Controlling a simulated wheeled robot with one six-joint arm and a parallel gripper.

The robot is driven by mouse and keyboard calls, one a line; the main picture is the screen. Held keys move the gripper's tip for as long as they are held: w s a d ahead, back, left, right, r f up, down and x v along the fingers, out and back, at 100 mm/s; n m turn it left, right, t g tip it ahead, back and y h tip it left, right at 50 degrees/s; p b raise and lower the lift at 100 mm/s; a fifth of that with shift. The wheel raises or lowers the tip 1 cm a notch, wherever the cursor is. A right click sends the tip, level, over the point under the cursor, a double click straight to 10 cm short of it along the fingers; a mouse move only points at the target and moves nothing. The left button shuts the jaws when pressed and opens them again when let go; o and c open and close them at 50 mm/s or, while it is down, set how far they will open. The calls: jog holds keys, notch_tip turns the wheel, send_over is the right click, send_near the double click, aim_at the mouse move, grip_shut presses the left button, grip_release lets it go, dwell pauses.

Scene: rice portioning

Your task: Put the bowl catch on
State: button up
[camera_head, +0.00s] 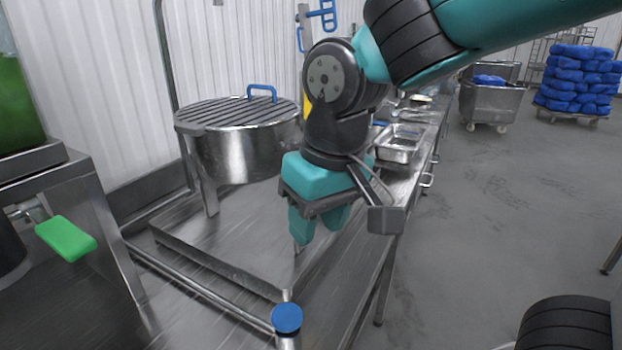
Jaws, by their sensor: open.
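A steel bowl (236,152) with a slatted grid lid (238,110) and a blue lid handle (262,92) stands in a low steel frame (215,268), left of centre. A blue round knob (287,318) tops a short post at the frame's near corner. I cannot tell which part is the bowl catch. My gripper (319,226) points down over the frame, to the right of the bowl and above and beyond the knob. Its teal fingers are apart, with nothing visible between them. My wrist covers part of the area right of the bowl.
A green paddle-shaped handle (66,238) sticks out from a machine at left. A steel bench (392,190) with a steel pan (398,145) runs back at right. A wheeled steel bin (490,104) and stacked blue sacks (580,80) stand farther off. The grey floor at right is mostly clear.

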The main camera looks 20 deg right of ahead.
jog(key=w+a+r+m+t+h+p, duration=0.1)
jog(key=w+r+m+h+p, duration=0.15)
jog(key=w+r+m, duration=0.35)
jog(key=w+a+r+m+h+p, duration=0.1)
jog(key=w+a+r+m+h, duration=0.15)
jog(key=w+r+m, duration=0.35)
jog(key=shift+m, duration=0.6)
jog(key=x, duration=1.8)
jog(key=shift+d+f, duration=0.1)
jog(key=shift+d, duration=0.05)
jog(key=shift+s, duration=0.1)
grip_shut()
